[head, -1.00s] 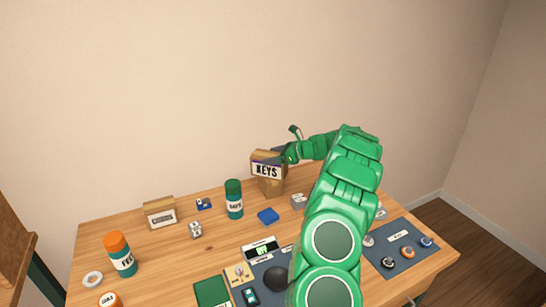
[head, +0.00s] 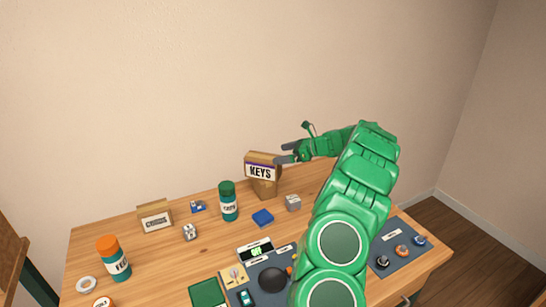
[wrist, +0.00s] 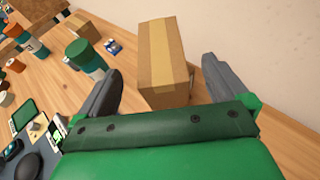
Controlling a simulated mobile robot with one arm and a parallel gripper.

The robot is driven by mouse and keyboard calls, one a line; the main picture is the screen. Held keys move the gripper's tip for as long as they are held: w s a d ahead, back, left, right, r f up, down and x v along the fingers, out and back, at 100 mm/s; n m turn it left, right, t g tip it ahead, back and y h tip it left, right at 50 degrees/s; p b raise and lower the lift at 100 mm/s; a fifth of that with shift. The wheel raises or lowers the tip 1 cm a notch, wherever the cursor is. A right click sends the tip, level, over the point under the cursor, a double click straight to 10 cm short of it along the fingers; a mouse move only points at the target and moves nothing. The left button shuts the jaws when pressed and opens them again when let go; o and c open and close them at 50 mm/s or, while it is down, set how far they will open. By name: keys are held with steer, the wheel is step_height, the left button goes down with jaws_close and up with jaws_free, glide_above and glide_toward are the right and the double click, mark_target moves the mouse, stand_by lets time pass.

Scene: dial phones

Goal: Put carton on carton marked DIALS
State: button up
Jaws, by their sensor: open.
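A brown carton marked KEYS (head: 261,172) sits on top of another brown carton (head: 266,191) at the back of the table. The lower carton's marking is hidden. The upper carton looks slightly turned relative to the lower one. My gripper (head: 283,154) is open just to the right of the KEYS carton. In the wrist view, the taped top of a carton (wrist: 163,52) shows ahead, between the spread fingers of my gripper (wrist: 161,68). The fingers look clear of it there.
A teal bottle (head: 228,203) stands left of the stacked cartons, with a blue block (head: 263,218) and a grey cube (head: 293,203) in front. Another labelled carton (head: 155,216) and an orange-capped bottle (head: 114,260) stand farther left. A dark panel (head: 400,250) lies at right.

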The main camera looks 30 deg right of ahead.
steer(key=shift+v, duration=2.15)
steer(key=s+a+r+n+g+y, duration=0.15)
steer(key=a+r+n, duration=0.25)
steer(key=a, duration=0.6)
steer(key=s+a+r+n+g, duration=0.3)
steer(key=a+r, duration=0.1)
steer(key=a, duration=0.7)
steer(key=s+a+r+n+g+h, duration=0.2)
steer(key=s+a+r+n+g, duration=0.2)
steer(key=s+a+n, duration=0.7)
steer(key=s+a+n+g+h, duration=0.15)
steer(key=s+a, duration=0.25)
steer(key=s, duration=0.7)
steer(key=s+a+n+g+h, duration=0.1)
steer(key=s+a+n+h, duration=0.3)
steer(key=s, duration=0.6)
steer(key=s+d+f+n+h, duration=0.1)
steer(key=s+d+f, duration=0.1)
steer(key=s, duration=0.7)
steer(key=s+d+f+n+h, duration=0.2)
steer(key=s+d, duration=0.1)
steer(key=s, duration=0.5)
steer(key=shift+s+d+f, duration=0.15)
steer(key=shift+s+f, duration=0.2)
steer(key=shift+f, duration=0.05)
